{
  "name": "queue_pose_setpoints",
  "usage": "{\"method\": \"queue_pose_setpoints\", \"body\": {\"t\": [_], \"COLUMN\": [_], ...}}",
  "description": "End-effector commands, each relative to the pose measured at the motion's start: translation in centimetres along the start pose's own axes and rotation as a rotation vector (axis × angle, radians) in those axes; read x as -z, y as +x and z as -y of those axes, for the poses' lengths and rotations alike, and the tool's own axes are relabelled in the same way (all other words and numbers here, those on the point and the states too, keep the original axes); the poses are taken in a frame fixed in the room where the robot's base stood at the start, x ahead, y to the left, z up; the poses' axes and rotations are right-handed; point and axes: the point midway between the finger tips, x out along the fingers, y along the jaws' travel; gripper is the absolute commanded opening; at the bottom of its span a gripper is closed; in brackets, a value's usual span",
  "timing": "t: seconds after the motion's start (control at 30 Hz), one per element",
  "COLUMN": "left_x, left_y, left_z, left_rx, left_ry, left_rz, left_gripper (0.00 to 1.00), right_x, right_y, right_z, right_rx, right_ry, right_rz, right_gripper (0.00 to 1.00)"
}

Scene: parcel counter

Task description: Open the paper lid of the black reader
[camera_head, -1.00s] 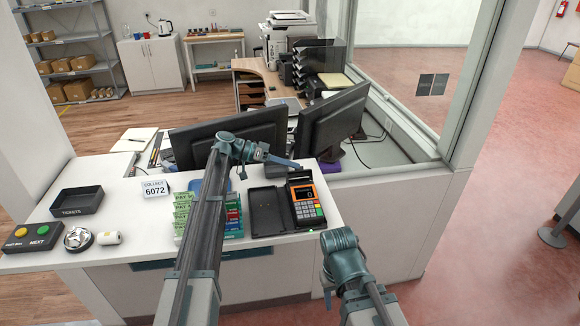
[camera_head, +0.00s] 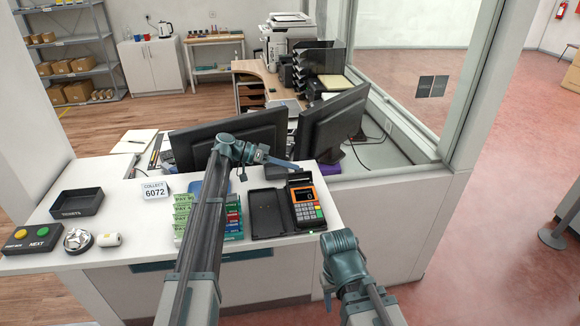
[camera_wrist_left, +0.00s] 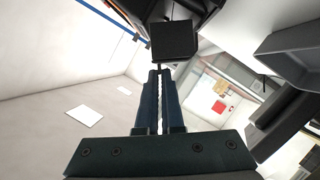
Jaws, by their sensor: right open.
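The black reader (camera_head: 307,208) has an orange-framed screen and a keypad. It sits at the right of the counter, beside a black open tray (camera_head: 265,213). Its dark top end (camera_head: 299,182) lies just below my left gripper (camera_head: 292,166); I cannot tell how far its paper lid is raised. The left fingers look shut, with nothing visible between them. In the left wrist view, the left fingers (camera_wrist_left: 160,75) lie close together, and a black block (camera_wrist_left: 175,42) sits at their tips; contact is unclear. My right gripper (camera_head: 329,298) is low in front of the counter, away from the reader.
Two monitors (camera_head: 331,122) stand behind the reader. Green cards (camera_head: 184,212) stand left of the black tray. A tickets tray (camera_head: 77,203), a button box (camera_head: 31,238), a bell (camera_head: 77,240) and a paper roll (camera_head: 109,240) are further left.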

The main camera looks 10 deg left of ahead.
Motion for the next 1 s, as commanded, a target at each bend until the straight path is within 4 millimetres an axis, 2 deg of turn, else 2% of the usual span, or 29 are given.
{"method": "queue_pose_setpoints", "body": {"t": [0.87,1.0], "left_x": [-0.02,0.18], "left_y": [-0.03,-0.09], "left_z": [0.04,0.72], "left_rx": [0.001,-0.022], "left_ry": [-0.001,-0.054], "left_rz": [0.001,0.000], "left_gripper": [0.00,0.00], "right_x": [0.00,0.03], "right_y": [0.01,0.54], "right_z": [0.00,0.05], "right_rx": [0.000,0.000], "right_ry": [0.000,0.000], "right_rz": [0.000,0.000], "right_gripper": [0.50,0.50]}}
